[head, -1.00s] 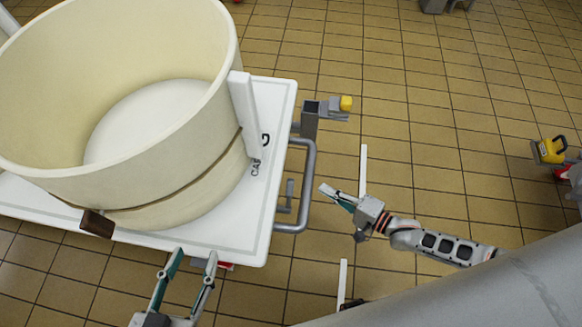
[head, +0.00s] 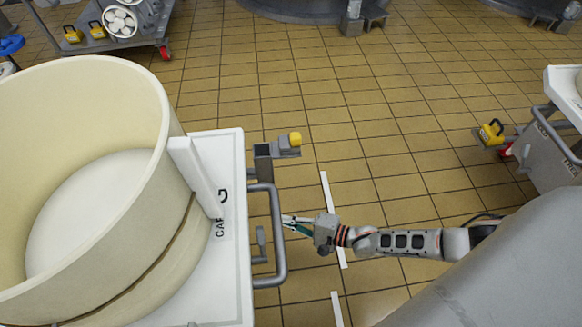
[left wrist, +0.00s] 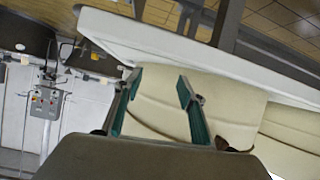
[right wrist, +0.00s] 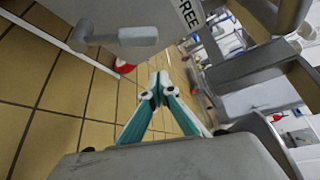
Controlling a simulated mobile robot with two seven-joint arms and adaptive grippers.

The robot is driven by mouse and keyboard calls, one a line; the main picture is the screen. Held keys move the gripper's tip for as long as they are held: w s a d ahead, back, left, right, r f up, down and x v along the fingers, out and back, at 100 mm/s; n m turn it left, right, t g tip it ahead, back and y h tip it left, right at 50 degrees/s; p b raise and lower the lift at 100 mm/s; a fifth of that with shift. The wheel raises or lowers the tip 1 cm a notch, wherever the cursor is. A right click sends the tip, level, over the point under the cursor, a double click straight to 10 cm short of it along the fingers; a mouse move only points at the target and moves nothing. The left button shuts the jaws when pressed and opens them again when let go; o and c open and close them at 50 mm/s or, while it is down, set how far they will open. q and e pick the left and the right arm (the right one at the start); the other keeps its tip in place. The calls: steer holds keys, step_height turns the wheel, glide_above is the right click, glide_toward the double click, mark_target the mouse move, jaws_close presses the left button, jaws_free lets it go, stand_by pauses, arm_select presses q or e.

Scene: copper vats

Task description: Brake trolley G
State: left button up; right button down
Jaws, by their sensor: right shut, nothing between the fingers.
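Trolley G (head: 238,290) is at the left of the head view, with a white top lettered G and a large cream tub (head: 90,100) on it. A grey tube handle (head: 279,235) stands off its right side, with a small grey lever (head: 261,245) inside the handle. My right gripper (head: 285,220) is shut and empty, its tips at the handle in this view; contact is unclear. The right wrist view shows the shut fingertips (right wrist: 157,80) beside a grey panel lettered FREE (right wrist: 188,14). My left gripper (left wrist: 158,80) is open and empty, below the white trolley edge.
A grey bracket with a yellow cap (head: 295,139) juts from the trolley's far right corner. Another white trolley (head: 563,90) stands at the right. A cart with a red wheel (head: 164,53) is at the back left. Tiled floor between is clear.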

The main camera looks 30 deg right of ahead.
mark_target(262, 244)
arm_select(q)
steer(key=shift+w+d+r+n, duration=0.2)
steer(key=shift+d+r+n, duration=0.1)
steer(key=shift+d+r, duration=0.2)
steer(key=shift+s+a+f+m, duration=0.3)
steer(key=shift+a+f+m, duration=0.1)
steer(key=shift+a+f, duration=0.2)
arm_select(e)
steer(key=shift+w+a+r, duration=0.15)
steer(key=shift+a, duration=1.1)
steer(key=shift+w+a+r, duration=0.1)
steer(key=shift+a+r, duration=0.05)
steer(key=shift+a, duration=1.1)
arm_select(q)
steer(key=shift+s+f, duration=0.1)
arm_select(e)
steer(key=shift+s, duration=0.1)
